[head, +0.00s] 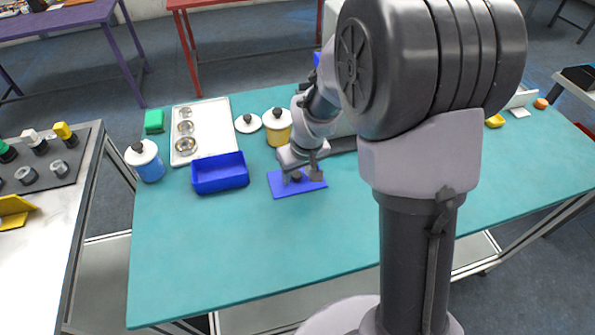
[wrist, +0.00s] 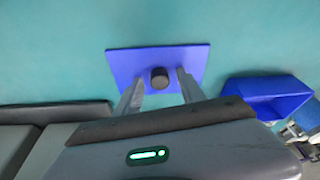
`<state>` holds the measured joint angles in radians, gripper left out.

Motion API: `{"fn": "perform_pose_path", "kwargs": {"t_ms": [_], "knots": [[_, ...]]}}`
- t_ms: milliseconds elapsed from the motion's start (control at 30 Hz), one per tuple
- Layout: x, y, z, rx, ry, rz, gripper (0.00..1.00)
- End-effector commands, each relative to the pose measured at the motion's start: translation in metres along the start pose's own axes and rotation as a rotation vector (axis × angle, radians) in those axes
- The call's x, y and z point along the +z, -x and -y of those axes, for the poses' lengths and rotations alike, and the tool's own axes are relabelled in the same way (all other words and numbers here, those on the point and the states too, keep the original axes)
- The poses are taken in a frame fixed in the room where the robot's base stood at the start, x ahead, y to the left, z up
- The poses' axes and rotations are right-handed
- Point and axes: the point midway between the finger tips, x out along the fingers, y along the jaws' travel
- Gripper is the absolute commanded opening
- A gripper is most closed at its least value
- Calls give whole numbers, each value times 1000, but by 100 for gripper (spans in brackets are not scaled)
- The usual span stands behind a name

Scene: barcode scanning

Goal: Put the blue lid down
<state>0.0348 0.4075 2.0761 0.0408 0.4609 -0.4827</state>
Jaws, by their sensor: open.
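The blue lid (head: 287,189) is a flat rectangle with a dark round knob, and it lies on the teal table (head: 250,270) to the right of the blue open box. In the wrist view the blue lid (wrist: 190,57) looks flat, with its knob (wrist: 160,78) near the middle. My gripper (head: 300,176) is over the lid. In the wrist view my gripper (wrist: 160,82) is open, with one finger on each side of the knob and a gap on both sides.
The blue box (head: 220,187) stands just left of the lid. A white tray (head: 216,121) with metal dishes, a blue jar (head: 150,167), a yellow jar (head: 277,135) and a green block (head: 154,121) stand behind. The table's front left is clear.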

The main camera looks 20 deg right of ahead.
Motion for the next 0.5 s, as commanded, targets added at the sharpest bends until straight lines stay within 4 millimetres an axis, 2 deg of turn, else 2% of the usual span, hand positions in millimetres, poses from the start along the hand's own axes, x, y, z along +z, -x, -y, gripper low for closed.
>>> {"fn": "perform_pose_path", "kwargs": {"t_ms": [133,300,400,500], "knots": [[-3,22,0,1,0,-3,47],[-3,74,0,1,0,-4,47],[-3,99,0,1,0,-3,47],[-2,115,0,0,0,-1,47]]}}
